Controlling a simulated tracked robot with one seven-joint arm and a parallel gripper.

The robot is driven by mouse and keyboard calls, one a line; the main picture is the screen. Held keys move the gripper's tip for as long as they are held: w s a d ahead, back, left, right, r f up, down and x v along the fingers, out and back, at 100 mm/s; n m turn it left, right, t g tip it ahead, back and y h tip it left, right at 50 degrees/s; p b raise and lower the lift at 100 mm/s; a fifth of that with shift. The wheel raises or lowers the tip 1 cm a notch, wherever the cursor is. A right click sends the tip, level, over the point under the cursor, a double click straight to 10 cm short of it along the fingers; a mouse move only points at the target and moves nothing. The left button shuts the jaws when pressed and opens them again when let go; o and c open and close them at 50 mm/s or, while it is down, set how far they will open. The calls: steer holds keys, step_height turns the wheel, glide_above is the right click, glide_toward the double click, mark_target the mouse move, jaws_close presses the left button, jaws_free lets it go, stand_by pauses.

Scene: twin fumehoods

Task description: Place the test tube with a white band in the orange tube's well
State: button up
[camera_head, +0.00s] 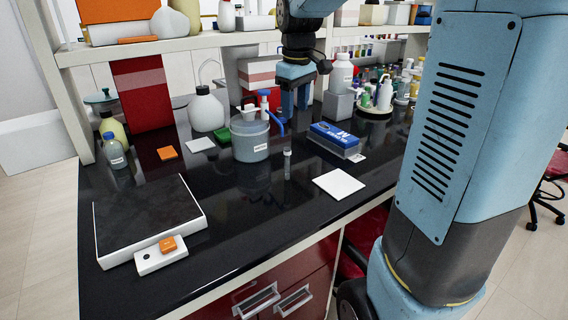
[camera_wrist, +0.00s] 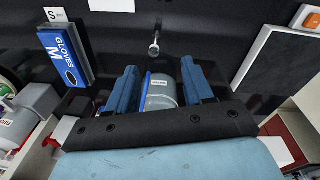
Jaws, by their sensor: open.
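A small clear tube-like object with a pale upper part (camera_head: 287,154) is over the black bench top, between the grey jar and the blue glove box. It also shows in the wrist view (camera_wrist: 154,46), beyond my fingertips. It looks roughly upright; I cannot tell whether it rests on the bench, and its white band is not clear. My gripper (camera_head: 295,109) is above it, apart from it, with its blue fingers spread and empty; the fingers also show in the wrist view (camera_wrist: 159,74). Small coloured tubes (camera_head: 352,50) stand far back; I cannot make out an orange tube or its well.
A grey lidded jar (camera_head: 250,142) with a blue pump bottle behind it stands left of the tube. The glove box (camera_head: 335,138) and a white pad (camera_head: 339,184) lie to the right. A black-topped plate (camera_head: 150,215) is at front left. The bench between is clear.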

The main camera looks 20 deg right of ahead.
steer(key=n+g, duration=0.1)
steer(key=n, duration=0.1)
glide_toward(287, 148)
step_height(287, 148, down, 11)
steer(key=shift+w+d+r, duration=0.1)
steer(key=shift+d, duration=0.05)
stand_by(0.5)
steer(key=shift+c, duration=0.4)
jaws_close()
